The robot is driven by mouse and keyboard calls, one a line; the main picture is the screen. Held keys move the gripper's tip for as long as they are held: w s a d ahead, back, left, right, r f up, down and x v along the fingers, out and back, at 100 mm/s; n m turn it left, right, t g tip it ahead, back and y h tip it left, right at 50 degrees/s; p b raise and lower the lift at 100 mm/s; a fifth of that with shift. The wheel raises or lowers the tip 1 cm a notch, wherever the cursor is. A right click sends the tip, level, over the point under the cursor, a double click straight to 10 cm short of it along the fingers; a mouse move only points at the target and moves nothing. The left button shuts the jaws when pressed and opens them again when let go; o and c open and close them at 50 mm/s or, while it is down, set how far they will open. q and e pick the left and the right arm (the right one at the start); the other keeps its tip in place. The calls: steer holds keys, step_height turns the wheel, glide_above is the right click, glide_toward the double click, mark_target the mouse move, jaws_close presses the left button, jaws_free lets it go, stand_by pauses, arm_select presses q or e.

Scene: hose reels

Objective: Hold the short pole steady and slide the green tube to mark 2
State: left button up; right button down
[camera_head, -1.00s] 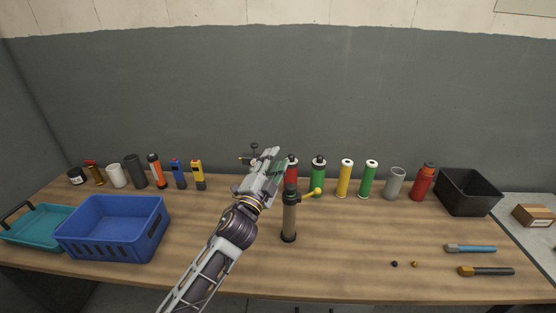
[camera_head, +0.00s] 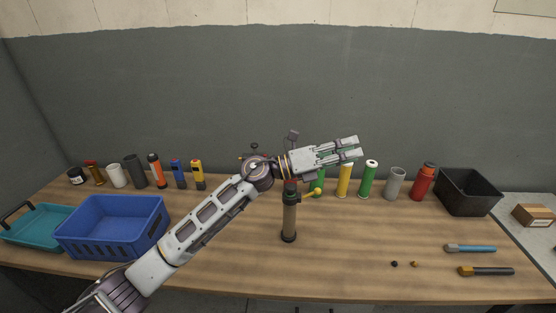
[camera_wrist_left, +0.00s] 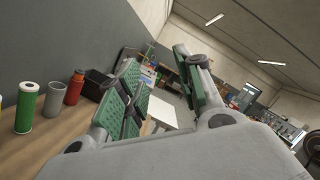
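A green tube with a white top (camera_head: 368,181) stands in the back row and shows in the wrist view (camera_wrist_left: 27,108). Another green tube (camera_head: 318,186) is partly hidden behind my gripper. No marks are readable. My left gripper (camera_head: 359,147) is open and empty, pointing right, above the back row. My right gripper is out of view.
A yellow tube (camera_head: 344,183), grey cup (camera_head: 395,184) and red bottle (camera_head: 422,183) stand in the back row. A black bin (camera_head: 468,193) is at right, a blue crate (camera_head: 112,230) at left. Brushes and small balls lie front right. The table is clear around the pole.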

arm_select(q)
step_height(320, 180, down, 7)
steer(key=w+a+m+g+y, duration=0.2)
steer(key=a+m+g+y, duration=0.15)
steer(key=m+y, duration=0.45)
steer(key=w+a+y, duration=0.2)
steer(key=a+y, duration=0.2)
steer(key=a, duration=0.3)
steer(key=w+a+f+m+y, duration=0.1)
steer(key=w+a+y, duration=0.2)
steer(key=a, duration=0.3)
steer(key=shift+w+a+t+y, duration=0.25)
steer(key=shift+a+t+y, duration=0.15)
steer(key=shift+y, duration=0.4)
steer(key=shift+d, duration=0.1)
